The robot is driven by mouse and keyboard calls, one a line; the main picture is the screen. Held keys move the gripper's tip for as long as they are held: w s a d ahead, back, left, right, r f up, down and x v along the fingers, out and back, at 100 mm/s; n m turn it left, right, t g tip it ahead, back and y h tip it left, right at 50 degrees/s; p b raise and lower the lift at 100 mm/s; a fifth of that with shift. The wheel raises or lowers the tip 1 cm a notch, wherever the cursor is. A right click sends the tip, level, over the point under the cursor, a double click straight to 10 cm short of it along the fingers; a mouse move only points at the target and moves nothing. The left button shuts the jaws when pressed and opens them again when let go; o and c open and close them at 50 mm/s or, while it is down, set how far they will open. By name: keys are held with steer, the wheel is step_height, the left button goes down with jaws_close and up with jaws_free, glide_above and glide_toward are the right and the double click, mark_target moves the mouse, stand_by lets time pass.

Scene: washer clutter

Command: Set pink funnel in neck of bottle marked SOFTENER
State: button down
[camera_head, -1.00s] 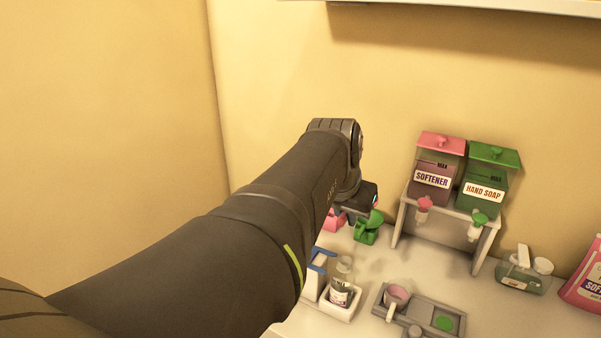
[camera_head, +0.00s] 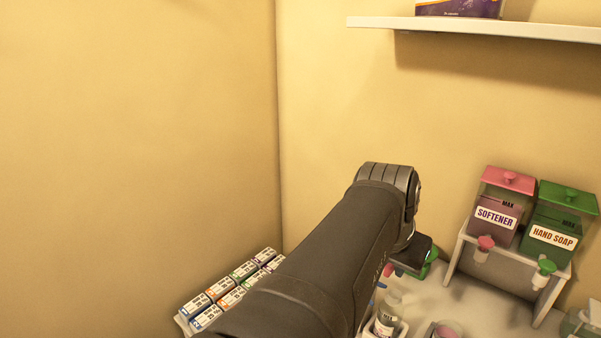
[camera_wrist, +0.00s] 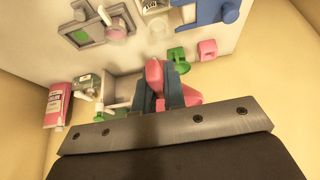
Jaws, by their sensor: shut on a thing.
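My gripper (camera_wrist: 158,74) is shut on the pink funnel (camera_wrist: 154,72) in the wrist view, the funnel showing between and beside its fingers. In the head view my arm hides most of the gripper. A small clear bottle (camera_head: 387,316) with a white label stands upright in a white holder below and left of the dispensers; its label is too small to read here. The funnel is held in the air, apart from both bottles.
A dispenser marked SOFTENER (camera_head: 496,215) and one marked HAND SOAP (camera_head: 553,236) stand on a white rack (camera_head: 461,262). A shelf (camera_head: 480,28) is above. Labelled boxes (camera_head: 232,297) stand at left. A green holder (camera_wrist: 176,56) and a grey tray (camera_wrist: 70,35) are on the counter.

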steer(key=shift+f, duration=4.45)
steer(key=c, duration=1.4)
jaws_free()
steer(key=v, duration=1.7)
steer(key=shift+r, duration=0.2)
steer(key=shift+s+a, duration=0.1)
